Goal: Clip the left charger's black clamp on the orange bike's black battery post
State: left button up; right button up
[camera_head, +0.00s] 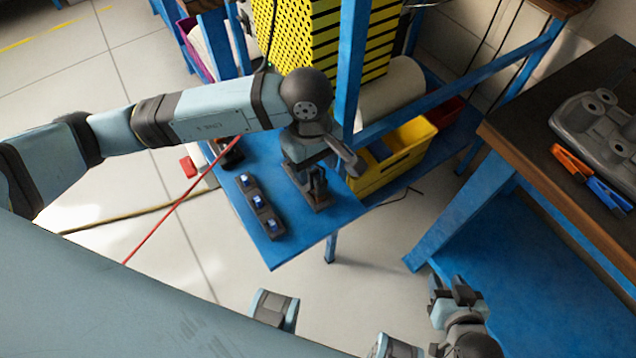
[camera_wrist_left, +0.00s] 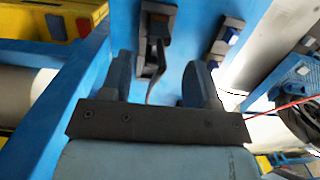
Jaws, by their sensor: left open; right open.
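My left gripper (camera_head: 324,164) is open above a blue shelf. In the left wrist view its two fingers (camera_wrist_left: 160,82) stand on either side of a dark clamp-like piece (camera_wrist_left: 153,62), which rises from a dark holder. The same piece shows just below the gripper in the head view (camera_head: 317,184), partly covered by it. Whether the fingers touch it, I cannot tell. My right gripper (camera_head: 455,292) is open and empty at the lower right, over the floor. The orange bike and its battery post are not in view.
A dark block with blue parts (camera_head: 260,207) lies beside the holder on the shelf (camera_head: 285,237). A blue upright (camera_head: 350,70) and a yellow bin (camera_head: 395,155) stand close to the left gripper. A red cable (camera_head: 180,200) hangs left. A workbench (camera_head: 550,180) stands right.

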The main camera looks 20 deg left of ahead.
aim_at(318, 176)
pick_arm(q)
jog(key=shift+f, duration=0.15)
jog(key=shift+s+d+f, duration=0.1)
jog(key=shift+d+f, duration=0.1)
jog(key=shift+f, duration=1.1)
jog(key=shift+d+f, duration=0.2)
jog(key=shift+f, duration=1.1)
jog(key=shift+c, duration=0.2)
jog(key=c, duration=0.9)
